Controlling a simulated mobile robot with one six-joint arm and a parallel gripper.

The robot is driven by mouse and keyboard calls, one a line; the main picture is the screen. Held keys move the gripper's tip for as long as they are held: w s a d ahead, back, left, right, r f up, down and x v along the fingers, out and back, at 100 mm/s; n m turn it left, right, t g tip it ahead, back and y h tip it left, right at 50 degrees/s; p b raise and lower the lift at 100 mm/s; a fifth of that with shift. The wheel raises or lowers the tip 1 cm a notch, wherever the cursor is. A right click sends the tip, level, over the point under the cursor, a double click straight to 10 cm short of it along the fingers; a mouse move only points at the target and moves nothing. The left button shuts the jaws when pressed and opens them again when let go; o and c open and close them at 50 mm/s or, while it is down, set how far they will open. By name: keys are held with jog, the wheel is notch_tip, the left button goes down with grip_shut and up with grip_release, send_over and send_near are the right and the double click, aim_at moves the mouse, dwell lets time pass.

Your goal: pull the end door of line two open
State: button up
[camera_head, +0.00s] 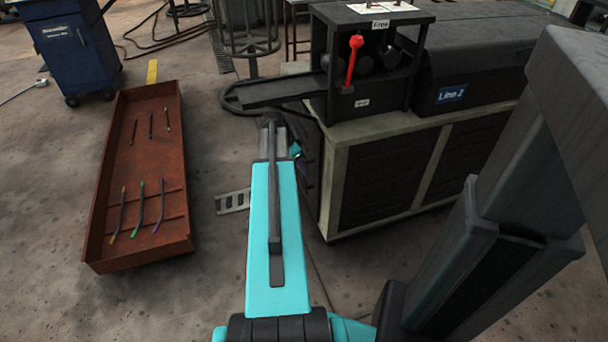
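The line two machine has a blue sign reading "Line 2" (451,94) on its dark housing. It stands on a pale-framed cabinet (334,190) with dark front panels. The cabinet's left end (311,180) shows only as a narrow dark strip, seen at a steep angle and partly behind my arm; I cannot make out a door edge or handle there. My cyan arm reaches up from the bottom middle. My gripper (271,122) is at its far end, just left of the cabinet end. Its fingers are small and dark, so their opening and any contact are unclear.
A red lever (352,62) stands on the machine, below a white label. A dark chute (283,92) juts out left above my gripper. A rusty tray (115,215) with several rods lies left on the floor. A blue cart (72,45) stands back left. Floor between tray and arm is mostly clear.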

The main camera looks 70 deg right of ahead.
jog(key=b, duration=0.1)
send_over(304, 186)
jog(key=shift+d+f, duration=0.15)
jog(key=shift+f, duration=1)
jog(key=shift+d+f, duration=0.15)
jog(key=shift+f, duration=0.95)
grip_shut()
jog(key=shift+w, duration=0.1)
